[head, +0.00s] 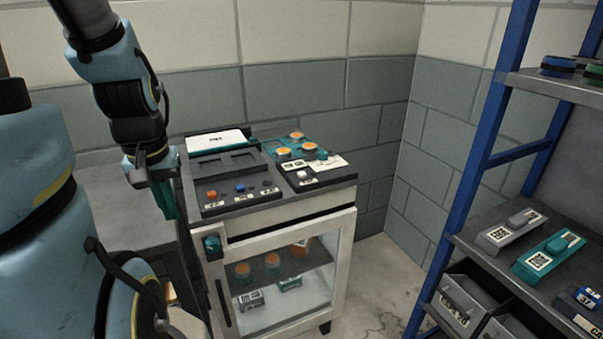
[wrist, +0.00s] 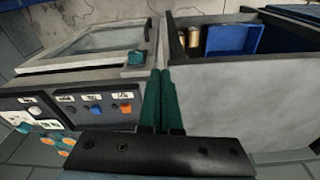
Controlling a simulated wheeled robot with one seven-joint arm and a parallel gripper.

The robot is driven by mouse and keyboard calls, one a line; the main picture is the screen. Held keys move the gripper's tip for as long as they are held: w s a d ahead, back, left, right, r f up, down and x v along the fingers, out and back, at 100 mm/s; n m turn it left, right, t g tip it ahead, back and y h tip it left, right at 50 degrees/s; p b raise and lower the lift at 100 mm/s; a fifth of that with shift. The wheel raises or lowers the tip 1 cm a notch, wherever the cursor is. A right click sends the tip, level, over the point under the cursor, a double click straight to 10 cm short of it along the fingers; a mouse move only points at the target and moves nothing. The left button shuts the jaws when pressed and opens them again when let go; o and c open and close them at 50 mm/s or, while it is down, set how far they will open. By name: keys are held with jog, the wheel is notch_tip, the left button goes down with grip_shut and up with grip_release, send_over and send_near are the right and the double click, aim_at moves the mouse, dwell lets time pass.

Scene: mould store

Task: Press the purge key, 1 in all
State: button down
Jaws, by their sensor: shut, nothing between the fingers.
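The control panel on top of the cabinet carries a row of keys: an orange key (head: 211,194), a blue key (head: 240,187) and a dark key (head: 265,184). Each has a small white label too small to read, so I cannot tell which is the purge key. The wrist view also shows the orange key (wrist: 126,108) and the blue key (wrist: 96,109), left of my fingers. A white key (head: 302,174) sits on the right-hand part of the panel. My gripper (head: 168,205), with teal fingers, is shut and empty, left of the cabinet; its closed fingers (wrist: 160,75) touch no key.
The cabinet (head: 280,222) has a glass door and a teal knob (head: 212,244). A grey bench (head: 115,205) is at the left; an open compartment there holds a blue bin (wrist: 233,39). A blue-framed shelf (head: 485,150) stands right. Floor is clear between cabinet and shelf.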

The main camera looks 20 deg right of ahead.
jog(key=shift+d, duration=0.1)
jog(key=w+d+r+n+t+h, duration=0.25)
jog(key=w+d+n, duration=0.35)
jog(key=w+d, duration=0.4)
notch_tip(320, 180, up, 4)
jog(key=n+t+y+b, duration=0.1)
jog(key=n+t+y, duration=0.4)
jog(key=n, duration=1.9)
send_over(302, 175)
jog(key=shift+s+d+h, duration=0.15)
jog(key=shift+s+h, duration=0.05)
jog(key=shift+h, duration=0.05)
notch_tip(302, 175, down, 9)
jog(key=b, duration=0.7)
jog(key=shift+r+b, duration=0.1)
jog(key=shift+b, duration=0.2)
